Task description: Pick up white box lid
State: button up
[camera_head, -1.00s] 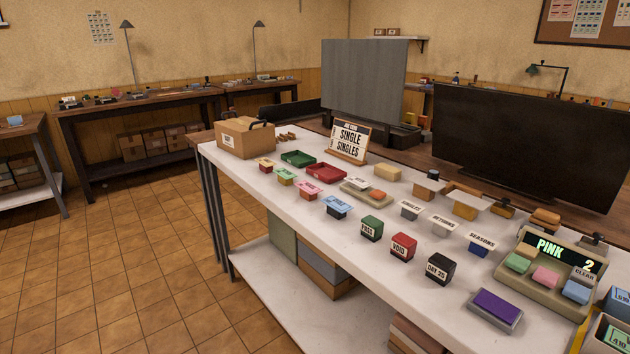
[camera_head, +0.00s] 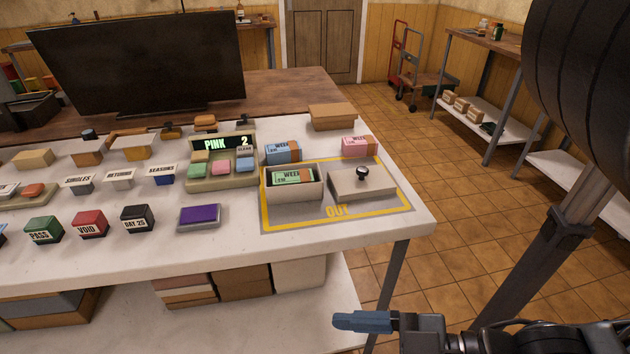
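The white box lid (camera_head: 362,181) is a flat, pale, off-white piece with a dark round knob on top. It lies on the table inside the yellow-outlined OUT area, just right of an open pale box (camera_head: 293,192) that holds a green labelled pack (camera_head: 292,177). The lid is beside the box, not on it. My gripper (camera_head: 362,322) shows at the bottom, in front of the table and below its top, well short of the lid. One blue finger is seen from the side; whether it is open or shut does not show.
A blue pack (camera_head: 282,153) and a pink pack (camera_head: 358,147) stand behind the box and lid. A cardboard box (camera_head: 332,117) is farther back. A purple pad (camera_head: 199,217) and stamps lie to the left. The table ends right of the OUT area, with open floor beyond.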

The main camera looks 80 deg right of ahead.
aim_at(360, 182)
jog(key=k+z, duration=0.1)
jog(key=z, duration=0.75)
jog(key=l+z, duration=0.25)
jog(key=z, duration=0.15)
